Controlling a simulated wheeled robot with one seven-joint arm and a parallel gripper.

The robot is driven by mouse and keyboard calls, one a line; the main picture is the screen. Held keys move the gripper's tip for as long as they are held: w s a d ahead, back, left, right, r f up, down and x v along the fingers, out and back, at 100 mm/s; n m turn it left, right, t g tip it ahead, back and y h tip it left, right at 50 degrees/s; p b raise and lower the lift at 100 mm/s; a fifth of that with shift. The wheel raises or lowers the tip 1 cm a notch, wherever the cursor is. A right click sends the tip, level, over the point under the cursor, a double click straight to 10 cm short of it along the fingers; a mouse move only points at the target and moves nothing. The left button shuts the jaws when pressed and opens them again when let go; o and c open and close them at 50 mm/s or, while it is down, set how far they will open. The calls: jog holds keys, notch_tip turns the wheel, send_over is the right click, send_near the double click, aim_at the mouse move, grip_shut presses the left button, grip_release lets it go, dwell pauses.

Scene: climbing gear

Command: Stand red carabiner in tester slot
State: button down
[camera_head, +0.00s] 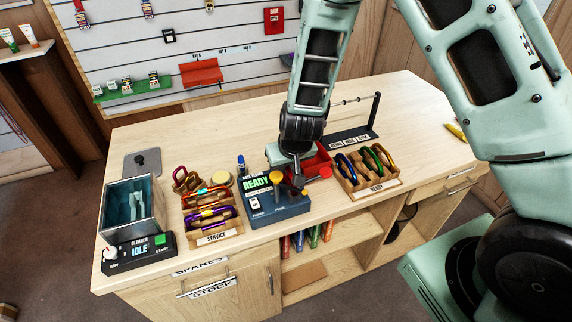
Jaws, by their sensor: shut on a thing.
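The tester (277,208) is a dark blue box with a green READY screen, standing mid-table near the front edge. A yellow knob (277,177) stands up from its top. My gripper (299,184) points down over the tester's right part, its fingers closed. A small red bit (304,191) shows at the fingertips, seemingly the red carabiner; most of it is hidden by the fingers. I cannot tell whether it touches the slot, which is also hidden.
A wooden SERVICE rack (215,236) with several carabiners stands left of the tester. A READY rack (374,190) with coloured carabiners stands right. A red tray (318,161) and red knob (325,171) are close to my gripper. The cleaner (138,251) is far left.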

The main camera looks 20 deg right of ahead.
jog(key=shift+f, duration=0.35)
jog(key=c, duration=1.4)
grip_release()
jog(key=shift+r, duration=0.1)
jog(key=p+v, duration=0.4)
jog(key=v, duration=1.3)
jog(key=s+a+f+n+g+y+b, duration=0.2)
jog(key=s+a+f+n+g+b, duration=0.15)
jog(key=s+a+b, duration=0.6)
jog(key=s+d+f+n+g+h+b, duration=0.1)
jog(key=s+d+n+b, duration=0.2)
jog(key=s, duration=0.8)
jog(key=shift+s+n, duration=0.25)
jog(key=shift+n, duration=0.4)
